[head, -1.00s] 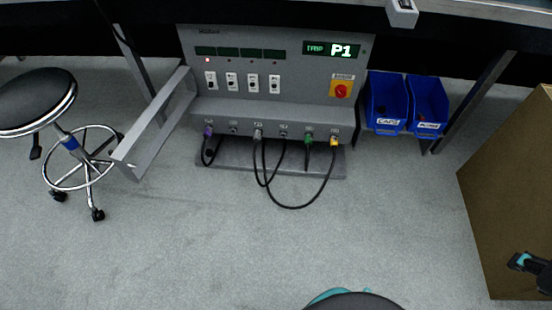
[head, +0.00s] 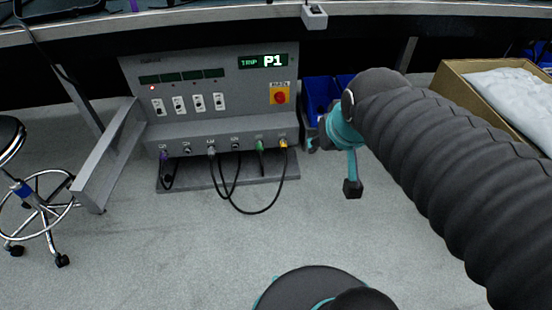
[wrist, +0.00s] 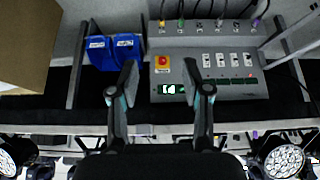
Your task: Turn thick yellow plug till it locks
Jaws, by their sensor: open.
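The thick yellow plug (head: 283,143) sits in the rightmost socket on the lower ledge of the grey panel (head: 220,75) in the head view, with a black cable looping down from it. In the upside-down wrist view, the yellow plug (wrist: 161,25) is at the top, beyond my fingers. My gripper (wrist: 160,72) is open and empty, with its two fingers spread in front of the panel. In the head view my arm comes in from the right and its end is right of the plug, apart from it. I cannot tell the plug's lock state.
A green plug (head: 260,146), a grey plug (head: 211,152) and a purple plug (head: 164,156) share the ledge. A red knob on a yellow plate (head: 280,96) is above. Blue bins (head: 319,92) are partly behind my arm. A stool (head: 40,205) stands left; the floor in front is open.

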